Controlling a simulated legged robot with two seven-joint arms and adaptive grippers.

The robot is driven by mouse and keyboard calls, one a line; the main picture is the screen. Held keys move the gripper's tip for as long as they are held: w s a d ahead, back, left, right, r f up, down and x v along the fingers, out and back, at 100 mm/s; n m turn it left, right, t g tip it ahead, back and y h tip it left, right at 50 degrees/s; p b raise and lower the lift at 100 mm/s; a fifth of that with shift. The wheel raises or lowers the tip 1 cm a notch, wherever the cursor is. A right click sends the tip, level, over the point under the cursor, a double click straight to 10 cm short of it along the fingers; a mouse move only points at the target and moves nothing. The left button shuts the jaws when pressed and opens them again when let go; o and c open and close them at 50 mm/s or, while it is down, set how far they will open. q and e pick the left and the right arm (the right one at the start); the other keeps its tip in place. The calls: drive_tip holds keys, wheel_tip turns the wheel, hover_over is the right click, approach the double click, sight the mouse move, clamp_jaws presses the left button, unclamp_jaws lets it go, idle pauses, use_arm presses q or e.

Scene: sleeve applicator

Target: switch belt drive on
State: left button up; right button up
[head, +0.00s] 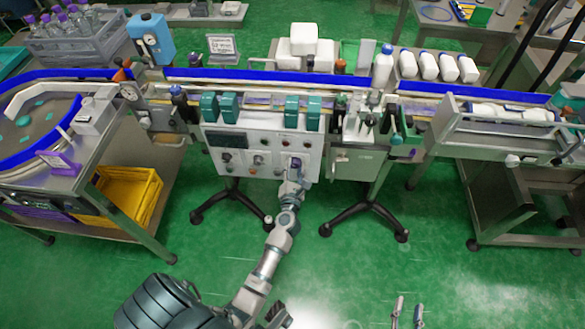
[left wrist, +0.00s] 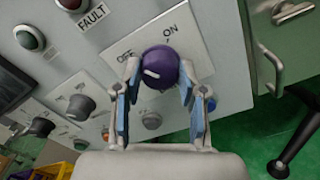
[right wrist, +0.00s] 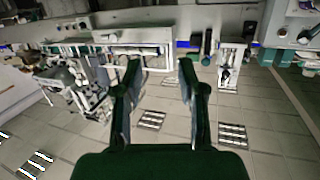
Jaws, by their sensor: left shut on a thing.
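The control panel (head: 262,150) hangs on the front of the conveyor in the head view. A round purple knob (left wrist: 160,68) sits on a white plate (left wrist: 105,55) marked OFF and ON. Its white mark is at its left, on the OFF side. My left gripper (left wrist: 158,90) is shut on the knob, one finger on each side; in the head view the left gripper (head: 293,176) is at the panel's lower right. My right gripper (head: 407,306) is at the bottom of the head view; in the right wrist view (right wrist: 160,75) it is open and empty.
Other dark selector knobs (left wrist: 80,105) and a red lamp (left wrist: 70,4) above the FAULT label share the panel. A door handle (left wrist: 270,72) is to the right.

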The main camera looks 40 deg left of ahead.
use_arm(q)
drive_tip(key=m+p, duration=0.3)
drive_tip(key=shift+r+m, duration=0.2)
drive_tip(key=shift+m, duration=0.1)
drive_tip(key=m+p, duration=0.4)
drive_tip(key=m, duration=0.1)
drive_tip(key=shift+m, duration=0.3)
use_arm(e)
drive_tip(key=s+d+f+g+h, duration=0.25)
drive_tip(key=s+f+g, duration=0.25)
drive_tip(key=s+g, duration=0.3)
drive_tip(key=s+d+f+g+h, duration=0.1)
drive_tip(key=s+d+f+g, duration=0.4)
drive_tip(key=s, duration=0.5)
use_arm(q)
drive_tip(key=m+p, duration=0.3)
drive_tip(key=m, duration=0.2)
drive_tip(key=shift+f, duration=0.15)
drive_tip(key=shift+f+m+p, duration=0.1)
drive_tip(key=shift+m+p, duration=0.2)
drive_tip(key=shift+m, duration=0.4)
use_arm(e)
wheel_tip(320, 180, down, 12)
drive_tip(key=w+a+g, duration=0.1)
drive_tip(key=shift+a, duration=0.1)
use_arm(q)
drive_tip(key=o, duration=1.1)
drive_tip(key=shift+o, duration=0.2)
use_arm(e)
drive_tip(key=shift+w, duration=0.1)
